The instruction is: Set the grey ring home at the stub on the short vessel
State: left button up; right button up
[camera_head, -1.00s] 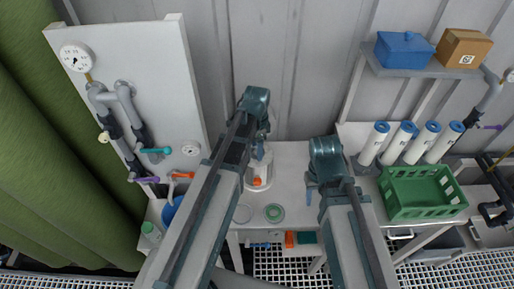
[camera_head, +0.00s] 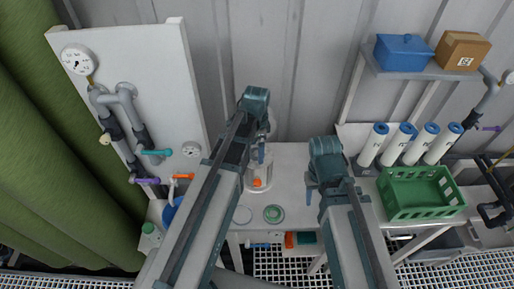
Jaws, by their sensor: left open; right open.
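A thin grey ring (camera_head: 242,215) lies flat on the white table, partly beside my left forearm. A green ring (camera_head: 273,214) lies just right of it. A pale short vessel (camera_head: 262,181) with an orange part low on its front stands behind the rings; my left arm covers part of it, and I cannot make out its stub clearly. My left gripper (camera_head: 262,152) is open at the upper part of the vessel; whether it touches is hidden. My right gripper (camera_head: 311,194) is open and empty above the table, right of the green ring.
A green crate (camera_head: 420,196) stands at the right, with several white blue-capped cartridges (camera_head: 405,143) behind it. A shelf above holds a blue box (camera_head: 404,52) and a cardboard box (camera_head: 461,50). A pipe panel (camera_head: 160,70) stands at the left. The table's front edge is near the rings.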

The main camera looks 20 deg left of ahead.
pick_arm(q)
notch_tip(320, 180, up, 13)
jog(key=p, duration=1.2)
jog(key=shift+f, duration=0.15)
jog(key=s+d+f+n+b, duration=0.4)
jog(key=s+d+f+b, duration=0.1)
jog(key=s+f+b, duration=0.2)
jog(key=s+d+f+n+y+b, duration=0.1)
jog(key=s+d+f+n+b, duration=0.3)
jog(key=s+f+b, duration=0.3)
notch_tip(320, 180, down, 3)
jog(key=d+b, duration=0.1)
jog(key=b, duration=0.2)
jog(key=shift+s+d, duration=0.15)
jog(key=shift+d, duration=0.1)
jog(key=shift+r, duration=0.1)
